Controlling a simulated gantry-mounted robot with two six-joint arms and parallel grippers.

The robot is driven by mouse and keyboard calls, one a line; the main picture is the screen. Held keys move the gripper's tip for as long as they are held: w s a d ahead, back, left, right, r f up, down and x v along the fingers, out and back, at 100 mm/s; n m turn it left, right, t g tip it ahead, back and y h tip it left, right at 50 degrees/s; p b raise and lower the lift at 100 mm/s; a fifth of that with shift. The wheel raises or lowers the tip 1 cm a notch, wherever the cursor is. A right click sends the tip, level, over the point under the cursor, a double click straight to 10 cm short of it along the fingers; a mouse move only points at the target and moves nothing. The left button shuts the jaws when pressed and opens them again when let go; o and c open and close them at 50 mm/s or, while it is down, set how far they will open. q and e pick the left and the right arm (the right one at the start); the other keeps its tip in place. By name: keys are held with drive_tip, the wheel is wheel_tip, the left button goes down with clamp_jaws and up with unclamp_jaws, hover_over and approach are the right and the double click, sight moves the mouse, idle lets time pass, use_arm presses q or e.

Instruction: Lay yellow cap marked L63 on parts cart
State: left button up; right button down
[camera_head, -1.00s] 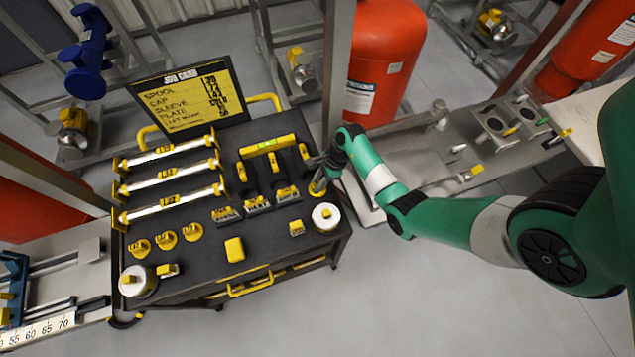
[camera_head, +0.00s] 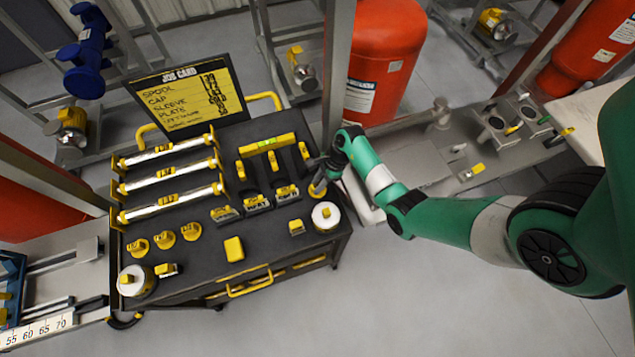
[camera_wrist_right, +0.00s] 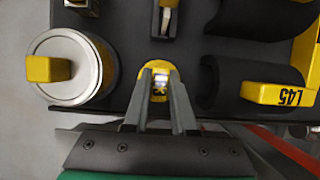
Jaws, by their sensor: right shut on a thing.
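My right gripper (camera_head: 318,182) is shut on a small yellow cap (camera_head: 317,193) at the right edge of the dark-topped parts cart (camera_head: 205,264). In the right wrist view the two fingers (camera_wrist_right: 160,80) close around the cap (camera_wrist_right: 153,69), whose yellow top shows between and beyond them. It is over or on the cart top; I cannot tell if it touches. The marking on it is too small to read. Three similar yellow caps stand in a row at the cart's front left, one of them here (camera_head: 164,241). My left gripper is not in view.
A silver cylinder with a yellow knob (camera_head: 326,216) stands close in front of the gripper; it also shows in the right wrist view (camera_wrist_right: 92,62). Dark half-sleeves with yellow tags (camera_head: 286,193) lie just left. A yellow block (camera_head: 234,249) and long spools (camera_head: 168,170) occupy the cart.

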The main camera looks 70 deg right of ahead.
drive_tip(key=shift+f, duration=0.25)
drive_tip(key=c, duration=0.6)
unclamp_jaws()
drive_tip(key=shift+c, duration=0.2)
drive_tip(key=shift+c, duration=0.8)
wheel_tip(320, 180, up, 8)
drive_tip(key=p, duration=0.8)
drive_tip(key=shift+p, duration=0.4)
